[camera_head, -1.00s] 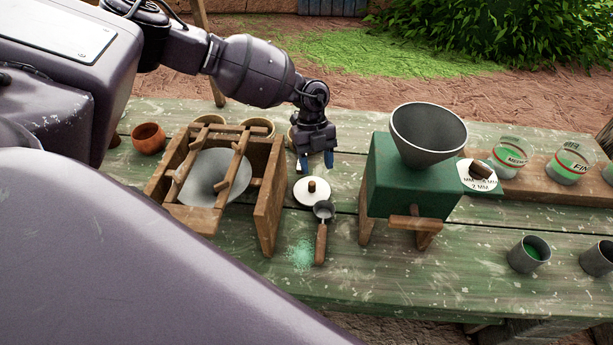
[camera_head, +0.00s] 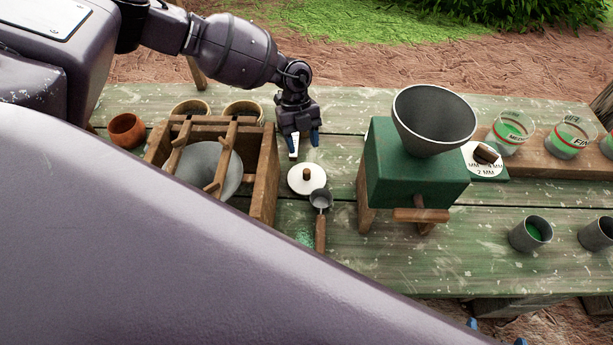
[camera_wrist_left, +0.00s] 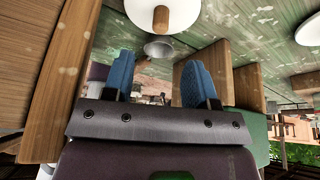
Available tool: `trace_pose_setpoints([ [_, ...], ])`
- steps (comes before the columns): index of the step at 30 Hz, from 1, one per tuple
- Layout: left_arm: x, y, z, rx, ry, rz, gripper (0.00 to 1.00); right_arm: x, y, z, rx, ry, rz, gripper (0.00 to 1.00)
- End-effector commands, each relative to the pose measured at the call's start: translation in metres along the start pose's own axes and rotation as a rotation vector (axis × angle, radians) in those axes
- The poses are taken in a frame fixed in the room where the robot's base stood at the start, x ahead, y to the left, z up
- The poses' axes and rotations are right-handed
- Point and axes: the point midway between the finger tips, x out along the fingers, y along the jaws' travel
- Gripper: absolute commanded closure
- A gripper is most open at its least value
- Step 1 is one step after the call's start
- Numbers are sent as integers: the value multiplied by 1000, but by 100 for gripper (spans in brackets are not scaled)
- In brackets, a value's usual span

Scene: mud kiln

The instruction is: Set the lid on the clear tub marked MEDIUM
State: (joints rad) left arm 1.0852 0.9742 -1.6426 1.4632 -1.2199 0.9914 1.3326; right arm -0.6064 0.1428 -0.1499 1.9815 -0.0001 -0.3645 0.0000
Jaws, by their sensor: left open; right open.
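The lid (camera_head: 307,184) is a white disc with a brown wooden knob, lying flat on the green table between the wooden frame and the green mill. It also shows at the top of the left wrist view (camera_wrist_left: 180,17). My left gripper (camera_head: 304,147) is open and empty, just beyond the lid and apart from it; its blue fingertips (camera_wrist_left: 158,78) are spread in the wrist view. The clear tub marked MEDIUM (camera_head: 510,130) stands on a wooden board at the right, with green material inside. Blue tips of my right gripper (camera_head: 496,332) peek in at the bottom edge, open.
A metal scoop (camera_head: 320,200) lies close before the lid. The wooden frame (camera_head: 264,185) with a grey cone stands left. The green mill (camera_head: 412,180) with its grey hopper stands between lid and tub. A tub marked FINE (camera_head: 570,138) is right of MEDIUM. Metal cups (camera_head: 530,235) stand in front.

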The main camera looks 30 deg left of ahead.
Motion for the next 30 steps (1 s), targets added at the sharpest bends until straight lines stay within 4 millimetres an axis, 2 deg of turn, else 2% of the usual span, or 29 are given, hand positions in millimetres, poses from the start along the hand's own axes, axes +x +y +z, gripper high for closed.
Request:
trace_pose_setpoints([
  [3,15,0,0,0,0,0,48,0,0,0,0,-1,0,7],
  [11,33,0,0,-1,1,1,48,-1,0,0,0,-2,0,7],
  [19,68,0,0,0,1,1,48,-1,0,-1,0,-3,0,7],
  [27,73,0,0,-1,-1,0,48,-1,0,0,0,-3,0,7],
  [30,73,0,0,-1,-1,0,62,-1,0,0,0,-3,0,7],
])
